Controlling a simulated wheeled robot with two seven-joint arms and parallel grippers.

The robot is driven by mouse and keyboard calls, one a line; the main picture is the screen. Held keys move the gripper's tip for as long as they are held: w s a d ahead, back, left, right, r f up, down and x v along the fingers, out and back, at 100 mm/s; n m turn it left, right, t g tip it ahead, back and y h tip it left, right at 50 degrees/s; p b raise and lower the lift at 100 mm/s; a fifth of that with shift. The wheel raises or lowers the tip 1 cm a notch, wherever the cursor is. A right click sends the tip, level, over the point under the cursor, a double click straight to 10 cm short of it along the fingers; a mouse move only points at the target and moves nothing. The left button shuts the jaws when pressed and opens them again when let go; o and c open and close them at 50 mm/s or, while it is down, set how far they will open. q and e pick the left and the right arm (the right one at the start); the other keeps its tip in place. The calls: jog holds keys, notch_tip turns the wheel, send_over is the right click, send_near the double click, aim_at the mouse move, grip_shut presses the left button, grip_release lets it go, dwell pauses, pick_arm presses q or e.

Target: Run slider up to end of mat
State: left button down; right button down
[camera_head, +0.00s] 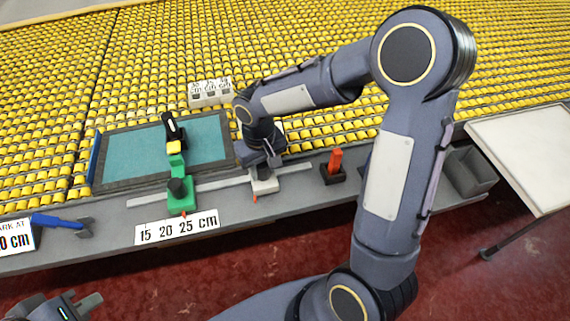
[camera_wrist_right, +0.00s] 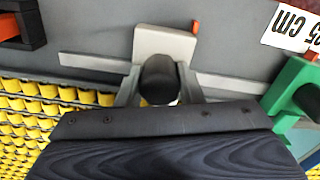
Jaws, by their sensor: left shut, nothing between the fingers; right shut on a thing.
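The teal mat (camera_head: 165,149) with a dark grey border lies on the yellow rollers, its left end by a blue strip (camera_head: 94,158). The light grey slider (camera_head: 264,184) sits on a pale rail, a little right of the mat's right end. An orange pointer sticks out at its front. My right gripper (camera_head: 262,163) is over the slider, shut on its black knob; the right wrist view shows the knob (camera_wrist_right: 159,80) between the fingers and the slider's plate (camera_wrist_right: 165,42). My left gripper (camera_head: 88,302) is shut and empty at the bottom left, away from the mat.
A green unit (camera_head: 182,204) with a black knob stands on the rail left of the slider, reaching over the mat's front border. A scale label (camera_head: 178,228) lies in front. An orange-red piece in a black holder (camera_head: 333,173) stands to the right. My right arm hides part of the bench.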

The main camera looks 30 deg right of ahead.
jog(key=a, duration=0.2)
jog(key=shift+w+a, duration=0.35)
jog(key=shift+a, duration=0.05)
jog(key=c, duration=1)
grip_release()
notch_tip(320, 180, up, 8)
jog(key=shift+f, duration=0.1)
